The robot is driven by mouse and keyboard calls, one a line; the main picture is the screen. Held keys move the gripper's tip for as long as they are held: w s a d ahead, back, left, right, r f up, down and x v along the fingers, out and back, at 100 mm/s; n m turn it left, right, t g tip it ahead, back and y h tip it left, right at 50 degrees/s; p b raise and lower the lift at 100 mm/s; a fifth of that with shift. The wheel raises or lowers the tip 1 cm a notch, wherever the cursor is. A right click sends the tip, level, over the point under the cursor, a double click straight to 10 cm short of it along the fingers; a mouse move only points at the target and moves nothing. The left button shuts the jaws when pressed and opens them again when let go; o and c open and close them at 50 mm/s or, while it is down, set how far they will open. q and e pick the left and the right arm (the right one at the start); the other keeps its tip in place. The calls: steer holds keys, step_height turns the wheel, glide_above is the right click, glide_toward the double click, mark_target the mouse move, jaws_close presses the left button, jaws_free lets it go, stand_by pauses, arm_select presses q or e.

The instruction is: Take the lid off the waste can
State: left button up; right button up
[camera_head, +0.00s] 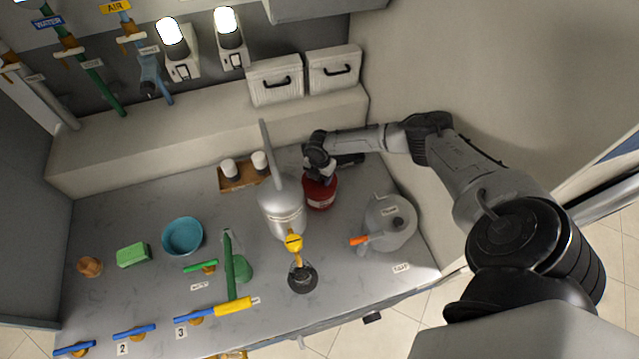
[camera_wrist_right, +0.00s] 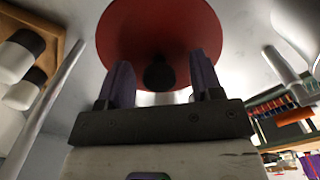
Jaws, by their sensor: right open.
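The red waste can (camera_head: 321,198) stands on the grey counter, right of the silver tank. Its top is mostly hidden by my right gripper (camera_head: 319,174) in the head view. I cannot tell how far the fingertips are from the lid. My left gripper is not in view.
A silver tank (camera_head: 281,205) with an upright handle stands close left of the can. A grey pot (camera_head: 390,226) with an orange-tipped handle is at its right. Counter space in front of the can is clear.

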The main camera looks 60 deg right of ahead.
steer(key=shift+r, duration=0.1)
steer(key=c, duration=1)
